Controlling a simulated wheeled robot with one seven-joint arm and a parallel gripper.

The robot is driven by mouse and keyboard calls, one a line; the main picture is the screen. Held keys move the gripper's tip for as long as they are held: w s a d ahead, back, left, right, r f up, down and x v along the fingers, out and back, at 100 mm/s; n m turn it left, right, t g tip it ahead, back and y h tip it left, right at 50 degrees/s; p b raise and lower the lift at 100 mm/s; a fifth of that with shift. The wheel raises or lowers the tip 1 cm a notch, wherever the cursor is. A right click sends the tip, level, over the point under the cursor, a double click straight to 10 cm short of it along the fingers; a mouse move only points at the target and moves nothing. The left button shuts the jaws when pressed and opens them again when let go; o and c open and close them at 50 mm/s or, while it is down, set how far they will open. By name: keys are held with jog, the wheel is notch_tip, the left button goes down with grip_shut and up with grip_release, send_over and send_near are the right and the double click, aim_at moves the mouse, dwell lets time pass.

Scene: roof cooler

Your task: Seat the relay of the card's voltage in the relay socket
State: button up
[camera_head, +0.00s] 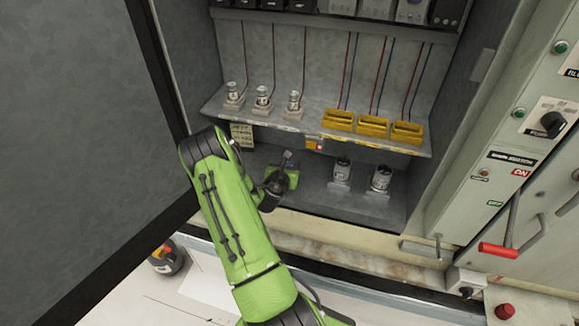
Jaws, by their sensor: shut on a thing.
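My gripper (284,162) reaches into the lower bay of the cabinet, under the middle shelf. It is small and partly hidden by my wrist. It is shut on a small grey thing, too small and covered to tell whether it is a relay. A yellowish card (242,135) hangs under the shelf's left front edge; its writing is too small to read. Several black and grey boxes (412,10) stand on the top shelf, cut off by the picture's edge. I cannot tell which part is the relay socket.
The middle shelf (215,104) carries three small cylinders on bases (262,100) and three yellow open holders (373,126) below hanging wires. Two larger cylinders (342,170) (380,179) stand right of my gripper. A dark door (70,120) is left; a red-handled lever (498,250) is right.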

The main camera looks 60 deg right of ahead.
jog(key=shift+f, duration=0.15)
jog(key=o, duration=1.2)
